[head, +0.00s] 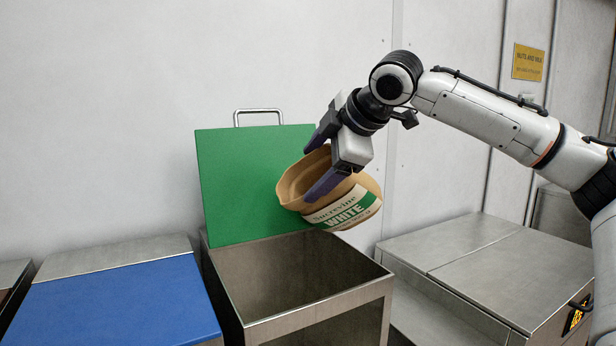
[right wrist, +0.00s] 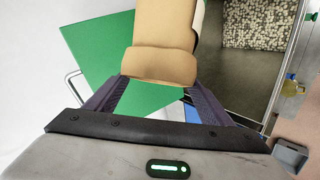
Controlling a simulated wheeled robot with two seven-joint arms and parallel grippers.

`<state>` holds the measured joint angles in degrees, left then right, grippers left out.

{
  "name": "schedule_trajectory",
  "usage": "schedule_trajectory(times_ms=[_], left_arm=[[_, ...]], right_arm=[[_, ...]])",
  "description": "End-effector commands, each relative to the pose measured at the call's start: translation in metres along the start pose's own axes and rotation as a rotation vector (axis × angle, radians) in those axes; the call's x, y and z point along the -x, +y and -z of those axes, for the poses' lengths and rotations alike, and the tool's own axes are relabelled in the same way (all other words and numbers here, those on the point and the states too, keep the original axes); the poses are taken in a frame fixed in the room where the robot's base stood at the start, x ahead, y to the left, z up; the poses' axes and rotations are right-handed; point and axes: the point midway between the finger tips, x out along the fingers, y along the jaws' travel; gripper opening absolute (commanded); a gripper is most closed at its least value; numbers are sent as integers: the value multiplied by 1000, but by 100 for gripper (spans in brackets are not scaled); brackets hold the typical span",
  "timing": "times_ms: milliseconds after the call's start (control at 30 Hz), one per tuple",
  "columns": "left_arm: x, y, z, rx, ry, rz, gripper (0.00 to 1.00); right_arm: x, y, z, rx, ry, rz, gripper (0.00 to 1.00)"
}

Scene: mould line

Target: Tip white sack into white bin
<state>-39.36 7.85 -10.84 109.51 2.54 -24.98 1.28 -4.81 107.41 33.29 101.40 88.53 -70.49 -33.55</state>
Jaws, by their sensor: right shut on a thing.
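The sack (head: 345,208) is tan paper with a white and green label that reads "WHITE". My right gripper (head: 312,165) is shut on it and holds it tilted above the right part of an open metal bin (head: 318,310), clear of the rim. The sack's rolled end points left. No stream of contents shows leaving it. The bin's green lid (head: 245,185) stands raised behind the opening. In the right wrist view the sack (right wrist: 165,45) is between the fingers, and pale speckled contents (right wrist: 262,25) show inside the bin. My left gripper is out of view.
A blue-lidded bin (head: 115,305) stands to the left, its lid closed. A closed metal-topped bin (head: 480,265) stands to the right. A pale wall (head: 130,100) rises behind, with a yellow sign (head: 528,62) at upper right.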

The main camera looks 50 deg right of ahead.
Motion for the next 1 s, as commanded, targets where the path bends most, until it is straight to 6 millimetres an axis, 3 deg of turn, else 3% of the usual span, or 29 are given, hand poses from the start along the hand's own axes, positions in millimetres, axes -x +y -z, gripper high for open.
schedule_trajectory(times_ms=[200,500,700,1000], left_arm=[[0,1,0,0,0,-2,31],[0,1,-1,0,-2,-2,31],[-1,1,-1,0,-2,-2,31],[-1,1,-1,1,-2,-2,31]], right_arm=[[17,30,-9,-263,191,113,13],[38,58,-9,-591,436,271,13],[46,68,-7,-704,521,325,12],[48,70,-6,-723,538,336,12]])
